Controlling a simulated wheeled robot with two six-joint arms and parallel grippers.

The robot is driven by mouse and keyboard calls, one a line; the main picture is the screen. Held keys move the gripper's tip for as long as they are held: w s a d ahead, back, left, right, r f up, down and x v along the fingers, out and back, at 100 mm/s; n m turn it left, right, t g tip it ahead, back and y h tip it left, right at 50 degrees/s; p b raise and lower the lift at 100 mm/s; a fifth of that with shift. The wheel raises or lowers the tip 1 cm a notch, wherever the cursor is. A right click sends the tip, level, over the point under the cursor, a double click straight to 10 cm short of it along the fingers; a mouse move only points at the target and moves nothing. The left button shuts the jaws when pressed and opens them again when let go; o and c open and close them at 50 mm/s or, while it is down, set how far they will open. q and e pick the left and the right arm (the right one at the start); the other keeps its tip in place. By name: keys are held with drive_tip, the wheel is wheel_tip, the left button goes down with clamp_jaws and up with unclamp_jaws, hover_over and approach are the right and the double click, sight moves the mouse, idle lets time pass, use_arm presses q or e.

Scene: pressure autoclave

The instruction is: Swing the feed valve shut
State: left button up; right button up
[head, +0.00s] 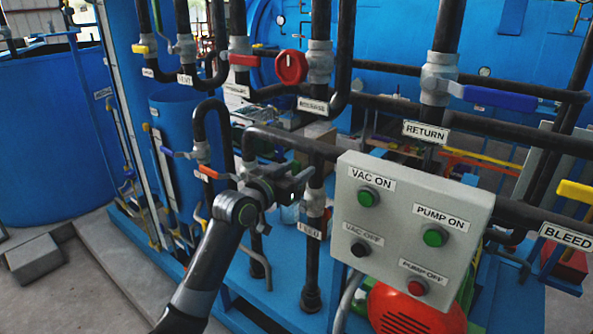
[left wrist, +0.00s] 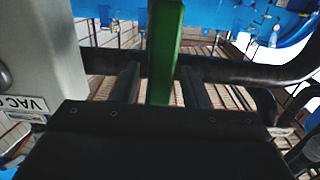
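The feed pipe carries a FEED label (head: 309,230) below a grey valve body (head: 314,203), left of the button box in the head view. My left gripper (head: 296,183) is in front of this pipe, just above the label. In the left wrist view a green lever (left wrist: 164,50) runs down between the two fingers of my left gripper (left wrist: 160,88). The fingers are open, one on each side of the lever, with narrow gaps visible. My right gripper is not in view.
A grey button box (head: 405,235) stands close to the right of my left gripper. Dark pipes surround it, including one with a RETURN label (head: 426,131) and a blue lever (head: 500,98). A red knob (head: 291,67) is above.

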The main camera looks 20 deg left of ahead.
use_arm(q)
clamp_jaws()
drive_tip(key=shift+a, duration=0.1)
drive_tip(key=w+a+f+n+b, duration=0.4)
drive_tip(key=a+f+n, duration=0.7)
drive_tip(key=n, duration=0.7)
drive_tip(key=shift+a+f+b, duration=0.35)
drive_tip(key=shift+f+b, duration=0.05)
drive_tip(key=shift+f, duration=0.55)
drive_tip(key=shift+w+f, duration=0.1)
drive_tip(key=shift+o, duration=0.7)
unclamp_jaws()
